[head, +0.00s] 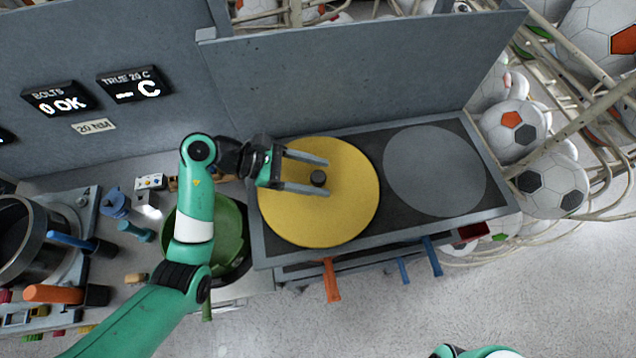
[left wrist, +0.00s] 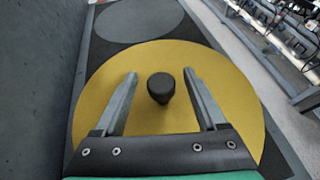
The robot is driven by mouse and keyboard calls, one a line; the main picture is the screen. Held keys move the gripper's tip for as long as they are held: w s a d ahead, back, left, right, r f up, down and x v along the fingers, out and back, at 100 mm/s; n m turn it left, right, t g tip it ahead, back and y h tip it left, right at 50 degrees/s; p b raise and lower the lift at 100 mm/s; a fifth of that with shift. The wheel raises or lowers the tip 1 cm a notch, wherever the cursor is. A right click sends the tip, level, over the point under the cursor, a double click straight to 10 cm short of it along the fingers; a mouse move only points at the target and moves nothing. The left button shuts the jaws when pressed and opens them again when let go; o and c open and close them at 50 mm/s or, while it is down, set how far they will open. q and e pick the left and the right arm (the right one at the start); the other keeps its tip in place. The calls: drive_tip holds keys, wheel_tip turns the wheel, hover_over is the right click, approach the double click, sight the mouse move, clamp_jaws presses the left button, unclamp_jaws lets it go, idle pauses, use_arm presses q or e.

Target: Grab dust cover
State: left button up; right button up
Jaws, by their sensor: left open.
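The dust cover looks to be the round yellow disc (head: 345,215) with a small dark knob (head: 318,178) at its middle. It lies flat on the left part of the dark tray. My left gripper (head: 328,178) is open over the disc, its two fingers on either side of the knob. In the left wrist view the knob (left wrist: 161,88) stands between the open fingers (left wrist: 160,75), with a gap on each side, over the yellow disc (left wrist: 235,95). Of my right arm only a small part shows at the bottom edge of the head view; its gripper is out of view.
A grey round spot (head: 434,170) on the tray's right part is bare. A grey upright panel (head: 350,75) stands behind the tray. A green bowl (head: 232,225) is left of the tray. Orange (head: 331,281) and blue handles stick out in front. Soccer balls (head: 552,185) fill racks at right.

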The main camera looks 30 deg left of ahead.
sight(331, 185)
use_arm(q)
drive_tip(key=x, duration=0.3)
drive_tip(key=shift+d+f, duration=0.15)
drive_tip(key=shift+d, duration=0.1)
clamp_jaws()
